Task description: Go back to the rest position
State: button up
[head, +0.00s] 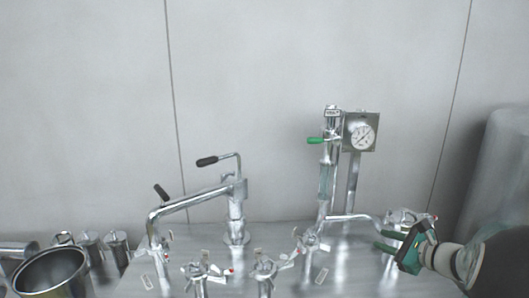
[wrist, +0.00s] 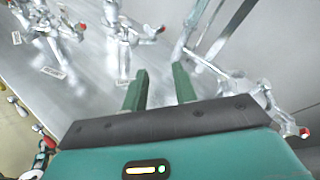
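My gripper (head: 388,241) shows at the right of the head view, with green fingers pointing left over the right part of the metal bench (head: 190,240). In the wrist view my gripper (wrist: 160,88) has its two green fingers apart with nothing between them. The bench surface and a clamped pipe fitting (wrist: 124,35) lie beyond the fingertips. I cannot tell whether my gripper touches any pipe near it.
A black-handled lever (head: 207,161) is mid-bench. A steel pot (head: 50,272) is at the lower left. A large cylinder (head: 500,155) stands at the right.

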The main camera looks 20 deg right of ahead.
jog(key=s+a+r+n+g+y, duration=0.1)
jog(key=s+a+n+g, duration=0.15)
jog(key=a+n, duration=0.6)
jog(key=s+a+r+n+g+y, duration=0.1)
jog(key=a+n+g, duration=0.25)
jog(key=a, duration=1.05)
jog(key=s+a+n+g+h, duration=0.2)
jog(key=s+a+n+h, duration=0.4)
jog(key=s+a+n, duration=0.4)
jog(key=s+n, duration=0.3)
jog(key=n, duration=0.2)
jog(key=shift+s+a+r, duration=0.3)
jog(key=shift+a, duration=0.1)
